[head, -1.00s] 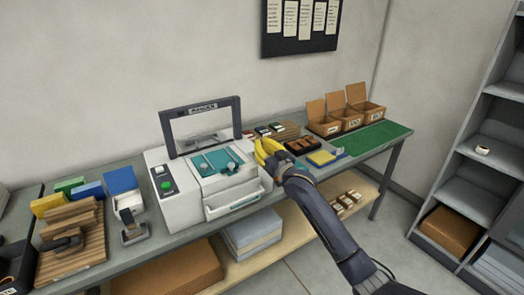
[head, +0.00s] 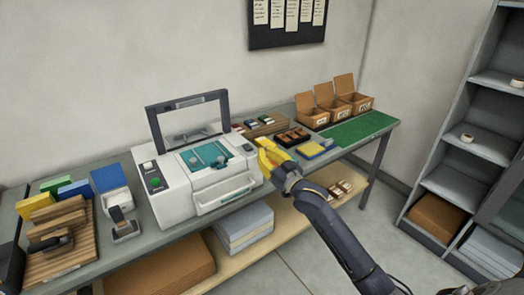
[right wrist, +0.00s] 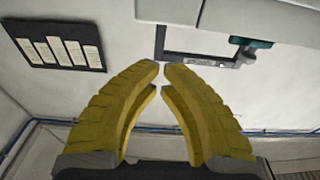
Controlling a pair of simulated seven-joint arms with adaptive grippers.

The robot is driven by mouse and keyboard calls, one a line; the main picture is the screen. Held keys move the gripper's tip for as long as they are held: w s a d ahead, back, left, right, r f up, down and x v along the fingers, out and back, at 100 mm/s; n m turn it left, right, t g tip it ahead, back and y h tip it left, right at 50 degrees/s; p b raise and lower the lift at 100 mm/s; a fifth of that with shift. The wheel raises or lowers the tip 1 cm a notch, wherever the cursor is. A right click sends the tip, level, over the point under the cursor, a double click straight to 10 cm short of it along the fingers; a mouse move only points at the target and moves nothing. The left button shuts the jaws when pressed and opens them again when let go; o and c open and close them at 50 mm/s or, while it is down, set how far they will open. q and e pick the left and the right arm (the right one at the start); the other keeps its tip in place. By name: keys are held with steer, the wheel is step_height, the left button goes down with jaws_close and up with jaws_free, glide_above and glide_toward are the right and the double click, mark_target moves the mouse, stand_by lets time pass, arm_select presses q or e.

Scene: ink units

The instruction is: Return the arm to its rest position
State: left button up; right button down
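My right arm comes in from the lower right in the head view. Its yellow-fingered gripper (head: 261,152) is at the right side of the white machine, above the bench's front part as seen from here; whether it touches anything cannot be told. In the right wrist view the two curved fingers (right wrist: 161,66) lean together, with their tips almost meeting and nothing between them. My left arm and gripper are not in view.
The white machine (head: 174,207) has its framed lid (head: 151,122) raised. Wooden boxes (head: 312,121) and a green mat (head: 375,122) are at the bench's right end. A grey shelf unit (head: 463,190) stands at right. Open floor lies between.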

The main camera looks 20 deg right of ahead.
steer(key=shift+f, duration=0.15)
stand_by(0.3)
